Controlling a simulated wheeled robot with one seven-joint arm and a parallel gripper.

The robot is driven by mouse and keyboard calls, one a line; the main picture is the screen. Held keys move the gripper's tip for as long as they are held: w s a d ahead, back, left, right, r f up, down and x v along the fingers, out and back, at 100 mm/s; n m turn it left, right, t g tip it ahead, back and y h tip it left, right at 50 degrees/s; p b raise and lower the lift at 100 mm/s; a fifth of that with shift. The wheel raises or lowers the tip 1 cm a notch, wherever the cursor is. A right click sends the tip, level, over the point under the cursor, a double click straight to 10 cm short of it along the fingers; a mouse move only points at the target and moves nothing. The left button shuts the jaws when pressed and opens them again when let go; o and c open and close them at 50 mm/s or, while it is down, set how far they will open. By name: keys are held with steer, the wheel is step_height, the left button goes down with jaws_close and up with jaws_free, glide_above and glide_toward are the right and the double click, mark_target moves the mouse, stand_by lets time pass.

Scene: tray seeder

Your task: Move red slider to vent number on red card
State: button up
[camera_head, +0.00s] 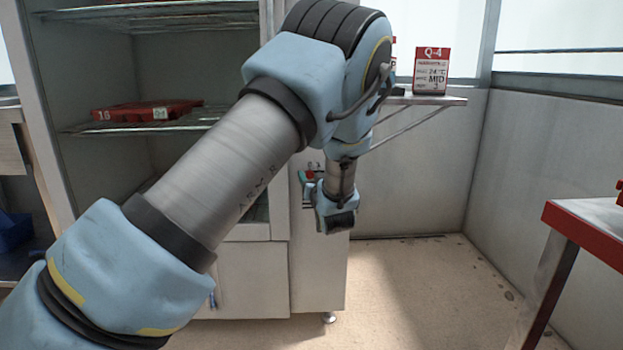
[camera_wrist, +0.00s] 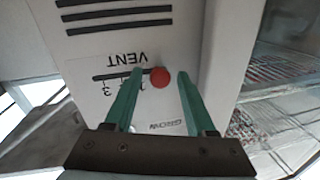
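The red slider (camera_wrist: 160,77) is a round knob at the right end of a dark slot on a white panel (camera_wrist: 82,60), under upside-down VENT lettering in the wrist view. A 3 shows near the slot's left end; the marks nearer the knob are partly hidden by a finger. My gripper (camera_wrist: 159,74) is open, its green fingers on either side of the knob with visible gaps. In the head view my gripper (camera_head: 309,181) is at the cabinet's front panel. The red card (camera_head: 432,72) stands on a wall shelf and reads Q-4, 24°C and apparently MID.
Dark vent slits (camera_wrist: 115,15) lie beyond the slot in the wrist view. The open cabinet at left holds a red tray (camera_head: 146,111) on a wire shelf (camera_head: 95,128). A red-edged table (camera_head: 585,232) stands at right. The floor between is clear.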

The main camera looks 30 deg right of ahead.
jaws_close()
stand_by(1.2)
